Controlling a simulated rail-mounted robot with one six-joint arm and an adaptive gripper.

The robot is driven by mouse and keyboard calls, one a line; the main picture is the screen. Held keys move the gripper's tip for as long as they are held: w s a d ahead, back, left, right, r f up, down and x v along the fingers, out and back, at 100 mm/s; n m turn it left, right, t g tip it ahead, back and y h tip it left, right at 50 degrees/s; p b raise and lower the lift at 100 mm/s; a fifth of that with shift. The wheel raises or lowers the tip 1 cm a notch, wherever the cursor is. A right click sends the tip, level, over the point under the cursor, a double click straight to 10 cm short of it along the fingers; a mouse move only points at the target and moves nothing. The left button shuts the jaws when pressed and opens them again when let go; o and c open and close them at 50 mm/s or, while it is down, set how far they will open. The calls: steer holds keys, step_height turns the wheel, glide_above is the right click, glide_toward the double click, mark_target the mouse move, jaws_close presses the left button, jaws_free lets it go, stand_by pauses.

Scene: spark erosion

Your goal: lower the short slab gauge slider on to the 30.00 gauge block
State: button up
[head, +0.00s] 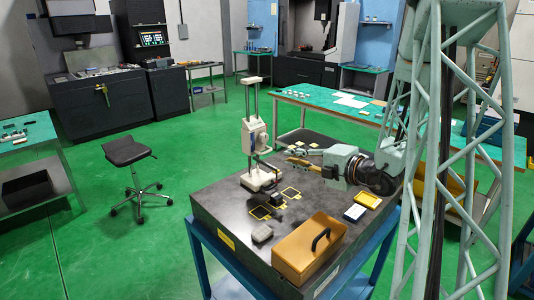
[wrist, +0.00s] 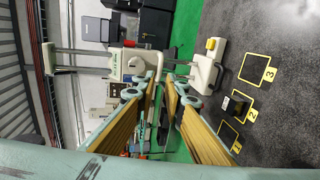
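The slab gauge stands upright on the dark granite table, with two posts and a cream slider (head: 256,138) partway up them. Its cream base (head: 259,178) rests on the table. In the wrist view the gauge lies sideways, with the slider (wrist: 128,64) ahead of my fingers and the base (wrist: 207,68) to the right. My gripper (head: 293,161) is right of the gauge; in the wrist view its gold-sided fingers (wrist: 158,90) are apart with nothing held between them. A small dark block (wrist: 236,104) sits at the square marked 2. I cannot read 30.00 on any block.
Yellow-outlined squares (head: 260,212) mark the granite table (head: 225,205). A stool (head: 126,152) stands left on the open green floor.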

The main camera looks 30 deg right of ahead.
mark_target(267, 152)
steer(key=shift+b+x, duration=0.75)
steer(key=shift+x, duration=6)
jaws_close()
steer(key=shift+f, duration=0.15)
